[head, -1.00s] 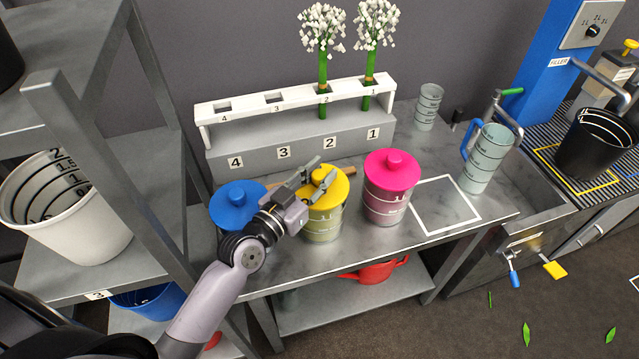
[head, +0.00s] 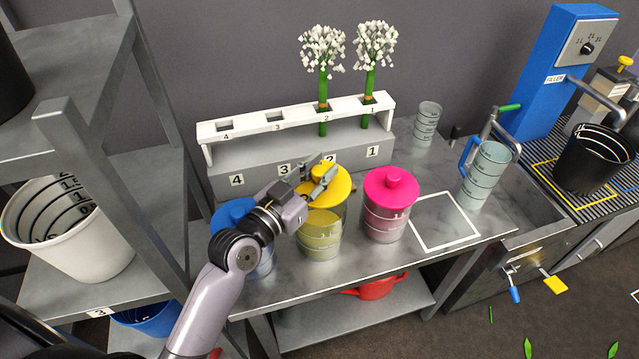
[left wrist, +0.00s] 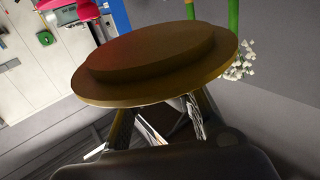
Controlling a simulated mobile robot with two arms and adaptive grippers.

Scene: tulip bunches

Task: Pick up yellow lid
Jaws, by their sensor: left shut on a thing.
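The yellow lid (head: 338,188) is held by my left gripper (head: 318,182), over the clear jar (head: 320,238) with yellowish contents. The lid appears raised above the jar rim. In the left wrist view the lid (left wrist: 155,62) fills the middle, its underside showing and dark in shade. The left fingers (left wrist: 158,115) are closed behind it, and the grip point on its knob is hidden by the disc. My right gripper is not in view.
A pink-lidded jar (head: 388,200) stands close on the right and a blue-lidded jar (head: 232,212) on the left, partly behind my arm. A white numbered rack (head: 290,122) with two flower bunches stands behind. A white-outlined square (head: 445,222) on the table is empty.

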